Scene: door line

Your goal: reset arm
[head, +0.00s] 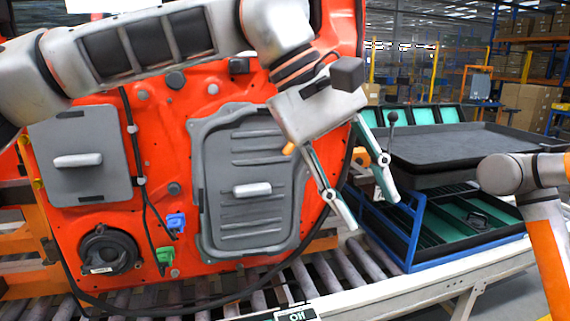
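My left gripper (370,207) hangs in front of the right edge of an orange-red car door panel (218,92). Its two fingers are spread apart with nothing between them. The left arm reaches across the top of the view from the left and hides part of the door's upper area. My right arm comes in at the right edge, and its gripper is out of the frame.
The door stands upright over a roller conveyor (325,274). It carries grey covers (250,165), a round speaker (108,250), and blue (176,222) and green (165,255) connectors. A black tray (450,146) tops a blue-framed rack (416,235) at right. Shelving stands behind.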

